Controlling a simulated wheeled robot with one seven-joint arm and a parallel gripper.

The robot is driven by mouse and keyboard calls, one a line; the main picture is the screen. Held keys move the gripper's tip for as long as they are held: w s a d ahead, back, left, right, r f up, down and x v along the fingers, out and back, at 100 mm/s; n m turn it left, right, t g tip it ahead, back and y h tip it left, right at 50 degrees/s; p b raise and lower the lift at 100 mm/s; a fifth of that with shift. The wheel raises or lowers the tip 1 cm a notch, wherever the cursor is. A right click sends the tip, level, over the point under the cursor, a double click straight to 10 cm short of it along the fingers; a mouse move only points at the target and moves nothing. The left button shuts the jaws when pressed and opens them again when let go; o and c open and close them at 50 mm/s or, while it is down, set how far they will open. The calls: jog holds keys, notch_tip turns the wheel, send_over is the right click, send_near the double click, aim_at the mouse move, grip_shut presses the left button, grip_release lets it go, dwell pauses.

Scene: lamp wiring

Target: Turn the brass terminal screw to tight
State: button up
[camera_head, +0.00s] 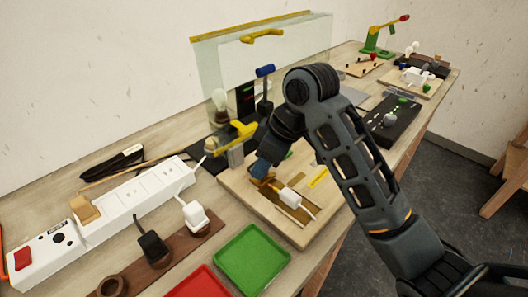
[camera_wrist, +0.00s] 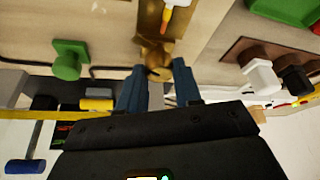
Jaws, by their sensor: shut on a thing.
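The brass terminal screw (camera_wrist: 153,52) shows in the wrist view between the tips of my blue-grey fingers, at the end of a brass strip (camera_wrist: 172,38). My gripper (camera_wrist: 159,74) is shut on the screw, and the fingers hide part of it. The screw itself is mostly hidden there. I cannot tell how tight the screw is.
A green knob (camera_wrist: 68,60) stands on the board beside my fingers. A yellow-handled lever (camera_head: 236,132) and a blue-topped lever (camera_head: 265,72) stand behind. A white power strip (camera_head: 135,200), a green tray (camera_head: 250,258) and a red tray (camera_head: 202,284) lie to the left and front.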

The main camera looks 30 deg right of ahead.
jog(key=m+h+p, duration=0.1)
jog(key=m+p, duration=0.3)
jog(key=m, duration=0.1)
jog(key=shift+s+a+r+m+t+h+p, duration=0.2)
jog(key=shift+m+t+h+p, duration=0.1)
jog(key=shift+t+h+p, duration=0.1)
jog(key=m+h, duration=0.1)
jog(key=m, duration=0.1)
jog(key=shift+w+f+m+p, duration=0.1)
jog(key=shift+f+m+p, duration=0.05)
jog(key=shift+m+p, duration=0.15)
jog(key=shift+a+m+h, duration=0.1)
jog(key=shift+m+h, duration=0.7)
jog(key=shift+m, duration=1.3)
jog(key=o, duration=1)
jog(key=shift+o, duration=0.2)
jog(key=v, duration=0.7)
jog(key=shift+r, duration=0.25)
